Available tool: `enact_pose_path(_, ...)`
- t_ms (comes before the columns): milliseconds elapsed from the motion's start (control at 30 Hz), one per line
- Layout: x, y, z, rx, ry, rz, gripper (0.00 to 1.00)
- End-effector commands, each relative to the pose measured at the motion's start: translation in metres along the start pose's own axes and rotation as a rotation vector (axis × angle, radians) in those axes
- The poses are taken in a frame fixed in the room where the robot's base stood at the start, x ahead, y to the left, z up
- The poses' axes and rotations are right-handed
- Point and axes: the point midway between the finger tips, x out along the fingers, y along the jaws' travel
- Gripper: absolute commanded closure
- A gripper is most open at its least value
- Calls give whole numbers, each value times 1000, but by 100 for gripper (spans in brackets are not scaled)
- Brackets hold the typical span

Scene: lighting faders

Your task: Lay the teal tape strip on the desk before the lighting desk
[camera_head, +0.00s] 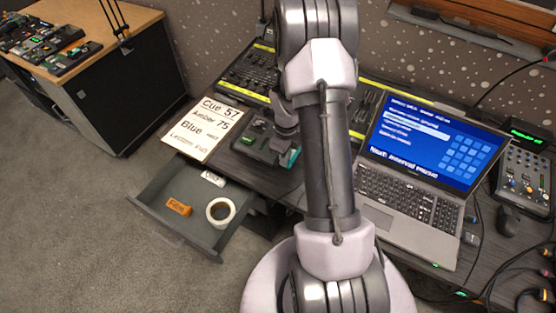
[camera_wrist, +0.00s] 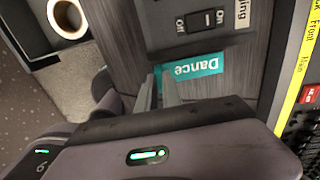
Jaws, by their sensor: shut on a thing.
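The teal tape strip (camera_wrist: 195,68), marked "Dance", shows at my fingertips in the wrist view. A small teal piece of it (camera_head: 290,158) shows in the head view beside my arm. My gripper (camera_wrist: 167,85) is shut on the strip's left end, and the rest sticks out to the right. The strip is over the dark desk (camera_wrist: 235,75); I cannot tell if it touches the surface. The lighting desk (camera_head: 245,82), with yellow edging, stands at the back, partly hidden by my arm.
A black switch box (camera_wrist: 190,22) is close beyond the strip. An open drawer (camera_head: 153,210) holds a tape roll (camera_head: 211,219), an orange strip (camera_head: 178,207) and a white strip (camera_head: 213,178). A cue card (camera_head: 203,130) lies left; a laptop (camera_head: 400,192) stands right.

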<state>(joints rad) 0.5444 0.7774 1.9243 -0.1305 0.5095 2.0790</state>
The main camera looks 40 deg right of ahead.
Motion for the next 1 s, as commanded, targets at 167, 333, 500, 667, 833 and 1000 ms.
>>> enact_pose_path(167,33,1,0,-2,0,1,100)
enact_pose_path(333,30,0,0,-3,0,0,100)
enact_pose_path(500,35,1,0,-3,0,0,100)
enact_pose_path(667,34,1,0,-3,0,1,69)
enact_pose_path(833,33,1,0,-3,0,1,69)
enact_pose_path(1000,23,0,0,-3,-1,-1,69)
